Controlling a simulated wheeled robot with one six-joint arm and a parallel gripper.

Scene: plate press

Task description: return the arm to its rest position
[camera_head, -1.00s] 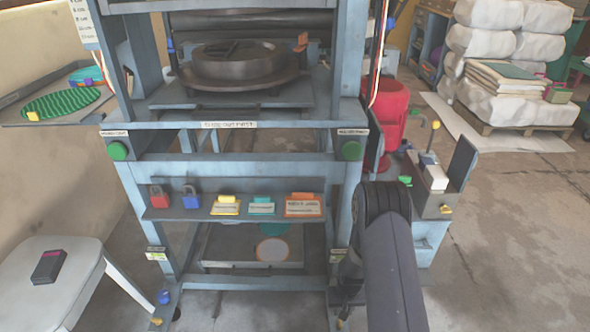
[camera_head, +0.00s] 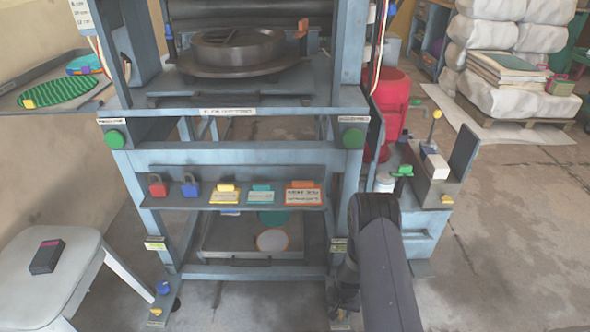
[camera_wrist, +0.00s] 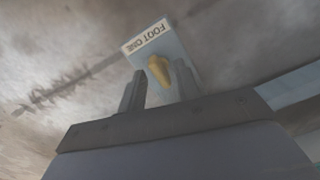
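My arm comes in at the lower right of the head view, in front of the blue press frame's right leg. My gripper (camera_wrist: 158,72) hangs low beside that leg and is small and dark in the head view (camera_head: 343,295). In the wrist view its two dark fingers stand apart, with nothing visibly held between them. Beyond the fingertips is a pale plate labelled "FOOT ONE" (camera_wrist: 148,38) with a yellow knob (camera_wrist: 159,69). I cannot tell whether a finger touches the knob.
The press frame (camera_head: 230,155) fills the middle, with padlocks and tags on its shelf (camera_head: 150,222). A white stool (camera_head: 75,262) holding a dark device (camera_head: 46,256) stands left. A side unit (camera_head: 425,225) stands close to my arm's right. Open floor (camera_head: 510,270) lies further right.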

